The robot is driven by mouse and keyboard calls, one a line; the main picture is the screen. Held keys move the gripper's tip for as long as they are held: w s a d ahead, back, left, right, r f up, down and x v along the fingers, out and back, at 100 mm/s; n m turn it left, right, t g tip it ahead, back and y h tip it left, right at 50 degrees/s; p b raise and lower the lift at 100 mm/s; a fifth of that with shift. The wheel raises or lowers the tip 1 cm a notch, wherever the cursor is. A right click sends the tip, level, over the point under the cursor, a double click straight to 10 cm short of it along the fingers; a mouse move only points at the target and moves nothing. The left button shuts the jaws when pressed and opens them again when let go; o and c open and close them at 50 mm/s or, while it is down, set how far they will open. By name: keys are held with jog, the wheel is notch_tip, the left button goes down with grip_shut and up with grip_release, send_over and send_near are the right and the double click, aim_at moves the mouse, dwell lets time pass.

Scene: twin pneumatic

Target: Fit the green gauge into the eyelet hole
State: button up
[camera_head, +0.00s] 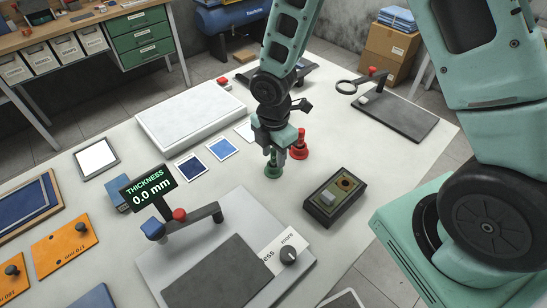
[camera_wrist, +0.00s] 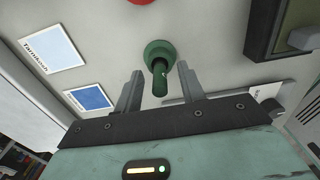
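The green gauge (camera_head: 273,170) stands upright on the white table, with a round base and a narrower stem. My gripper (camera_head: 272,150) is directly over it, pointing down. In the wrist view, the green gauge (camera_wrist: 159,58) shows between the two spread fingers of my gripper (camera_wrist: 159,72), with a gap on each side of its stem. A black ring (camera_head: 346,87) at the back right, by a dark plate, looks like an eyelet. I cannot tell whether it is the task's eyelet hole.
A red gauge (camera_head: 299,148) stands close behind and right of the green one. A dark box (camera_head: 335,196) lies to the right. A thickness display (camera_head: 149,188) reads 0.0 mm. Blue cards (camera_head: 221,149) and a white slab (camera_head: 190,115) lie to the left.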

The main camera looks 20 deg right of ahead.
jog(key=shift+f, duration=0.2)
grip_shut()
jog(key=shift+r, duration=0.1)
